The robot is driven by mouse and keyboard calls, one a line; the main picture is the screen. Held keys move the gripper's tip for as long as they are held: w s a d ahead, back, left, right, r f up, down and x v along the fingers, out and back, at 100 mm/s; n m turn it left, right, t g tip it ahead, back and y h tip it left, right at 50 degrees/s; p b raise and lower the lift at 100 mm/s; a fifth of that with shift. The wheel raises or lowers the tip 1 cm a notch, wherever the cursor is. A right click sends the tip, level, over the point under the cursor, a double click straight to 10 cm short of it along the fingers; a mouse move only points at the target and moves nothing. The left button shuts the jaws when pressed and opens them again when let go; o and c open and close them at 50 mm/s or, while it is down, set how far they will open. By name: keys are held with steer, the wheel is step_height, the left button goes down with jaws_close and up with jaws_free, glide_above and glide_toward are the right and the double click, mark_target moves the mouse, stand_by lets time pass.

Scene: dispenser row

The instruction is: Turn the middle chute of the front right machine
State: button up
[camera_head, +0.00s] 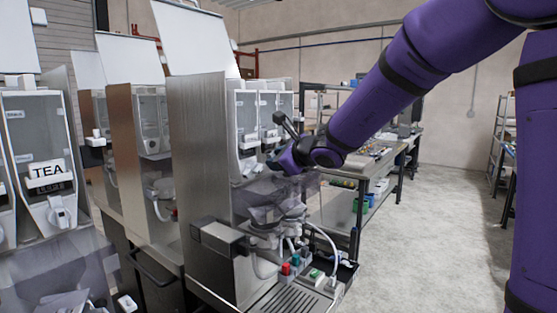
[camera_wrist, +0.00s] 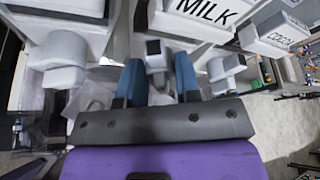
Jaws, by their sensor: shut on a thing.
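The front right machine (camera_head: 200,140) is a tall steel-sided dispenser. Its white canister fronts face right in the head view, partly hidden by my purple arm. In the wrist view, the middle chute (camera_wrist: 156,58) is a pale spout with a dark square end, below the MILK label (camera_wrist: 203,10). My gripper (camera_wrist: 158,76) has one blue finger on each side of this chute and is shut on it. In the head view my gripper's fingers and the middle chute cannot be made out clearly. Another chute (camera_wrist: 62,62) is at left and one (camera_wrist: 226,66) at right.
The COCOA label (camera_wrist: 283,38) is at the right in the wrist view. Other machines, one marked TEA (camera_head: 47,169), stand at left.

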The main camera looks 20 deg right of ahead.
steer(key=shift+a+n+t+h, duration=0.1)
steer(key=shift+n+t+h, duration=0.35)
steer(key=shift+n, duration=0.45)
steer(key=o, duration=0.6)
steer(key=shift+s, duration=0.1)
steer(key=v, duration=1)
steer(key=shift+s+f, duration=0.1)
steer(key=shift+s, duration=0.25)
